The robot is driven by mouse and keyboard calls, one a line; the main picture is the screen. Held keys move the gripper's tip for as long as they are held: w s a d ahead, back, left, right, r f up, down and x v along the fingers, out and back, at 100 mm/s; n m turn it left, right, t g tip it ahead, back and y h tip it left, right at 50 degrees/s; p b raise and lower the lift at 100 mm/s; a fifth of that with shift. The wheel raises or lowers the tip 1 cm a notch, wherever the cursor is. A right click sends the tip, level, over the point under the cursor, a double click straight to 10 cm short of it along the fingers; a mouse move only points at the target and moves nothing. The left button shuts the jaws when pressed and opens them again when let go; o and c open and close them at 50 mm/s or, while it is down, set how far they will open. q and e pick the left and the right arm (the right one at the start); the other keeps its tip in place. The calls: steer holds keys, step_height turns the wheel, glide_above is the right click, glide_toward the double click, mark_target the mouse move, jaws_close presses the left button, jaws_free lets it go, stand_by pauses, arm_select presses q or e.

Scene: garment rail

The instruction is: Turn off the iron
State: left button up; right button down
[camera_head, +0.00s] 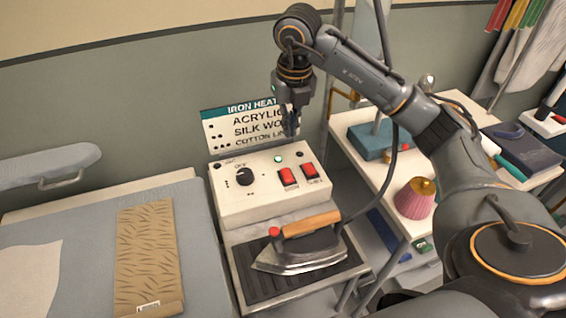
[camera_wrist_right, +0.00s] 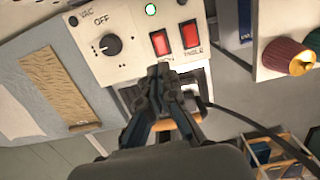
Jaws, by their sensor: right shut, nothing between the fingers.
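The iron (camera_head: 300,250) has a wooden handle and a red knob. It rests on a dark ribbed pad (camera_head: 262,284) below the control box. The white control box (camera_head: 228,205) carries a black dial (camera_head: 244,176) by the word OFF, two red switches (camera_head: 288,176) and a lit green lamp (camera_head: 278,159). The dial also shows in the right wrist view (camera_wrist_right: 110,45), with the switches (camera_wrist_right: 190,34) beside it. My right gripper (camera_head: 290,132) is shut and empty, above the box in front of the sign. In the wrist view its fingers (camera_wrist_right: 160,70) hide part of the iron. My left gripper is out of view.
A sign (camera_head: 250,124) headed IRON HEAT stands behind the box. A grey ironing surface with a tan patterned cloth (camera_head: 147,258) is at left. A white shelf at right holds a blue box (camera_head: 368,143) and a pink spool (camera_head: 415,200). A dark cable runs from the iron.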

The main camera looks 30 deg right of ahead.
mark_target(286, 171)
steer(key=f+p, duration=0.1)
steer(key=f, duration=0.3)
steer(key=w+f+p, duration=0.1)
steer(key=f+p, duration=0.1)
steer(key=f, duration=0.2)
steer(key=f+p, duration=0.1)
steer(key=f, duration=0.3)
steer(key=shift+w+d+f+p, duration=0.15)
steer(key=shift+w+f+p, duration=0.05)
steer(key=shift+f+p, duration=0.1)
steer(key=shift+w+f, duration=0.1)
steer(key=shift+f, duration=0.55)
steer(key=shift+f, duration=0.1)
